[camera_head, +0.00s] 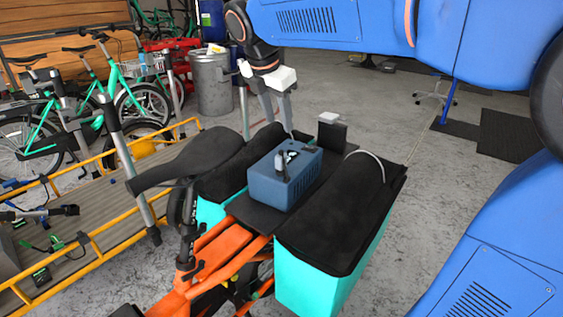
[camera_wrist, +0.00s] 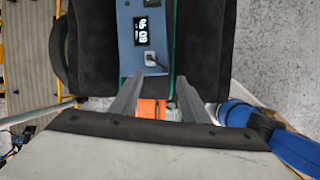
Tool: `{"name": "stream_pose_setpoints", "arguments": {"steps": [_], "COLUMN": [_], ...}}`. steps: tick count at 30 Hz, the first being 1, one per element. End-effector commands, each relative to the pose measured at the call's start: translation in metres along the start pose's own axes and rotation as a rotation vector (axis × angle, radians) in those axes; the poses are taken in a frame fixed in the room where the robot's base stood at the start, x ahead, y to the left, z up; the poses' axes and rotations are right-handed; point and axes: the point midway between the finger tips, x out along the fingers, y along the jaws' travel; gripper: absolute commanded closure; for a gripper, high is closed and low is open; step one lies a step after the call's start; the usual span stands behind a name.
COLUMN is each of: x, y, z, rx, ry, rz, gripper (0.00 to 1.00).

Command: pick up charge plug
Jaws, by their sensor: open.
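A blue charger box (camera_head: 297,187) sits on the dark rear deck of the orange cargo bike, between two black-topped teal bags. A small grey plug (camera_head: 281,159) stands on the box's top; in the wrist view the plug (camera_wrist: 152,61) sits below a lit display on the box (camera_wrist: 125,40). My gripper (camera_head: 279,122) is open and empty, pointing down above and behind the box in the head view. In the wrist view its two fingers (camera_wrist: 160,76) reach toward the box, with the plug just beyond the fingertips, slightly left of their middle. The fingers appear apart from the plug.
The teal bags (camera_head: 308,288) flank the box closely. A black post with a white top (camera_head: 329,127) stands behind it. The bike's black saddle (camera_head: 190,158) is to the left, near a yellow-railed platform (camera_head: 118,244). Open grey floor lies to the right.

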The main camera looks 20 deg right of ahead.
Motion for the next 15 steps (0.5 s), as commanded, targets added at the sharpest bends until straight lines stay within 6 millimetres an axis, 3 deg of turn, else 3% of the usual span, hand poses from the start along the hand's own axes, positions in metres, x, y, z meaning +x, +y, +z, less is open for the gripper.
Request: {"name": "stream_pose_setpoints", "arguments": {"steps": [3,8,15], "x": [-0.005,-0.004,0.031], "y": [0.024,0.035,0.034], "z": [-0.002,-0.002,-0.001], "rx": [-0.134,-0.210,-0.216], "ry": [-0.017,-0.028,-0.027], "rz": [-0.012,-0.022,-0.025], "gripper": [0.58,0.58,0.58]}}
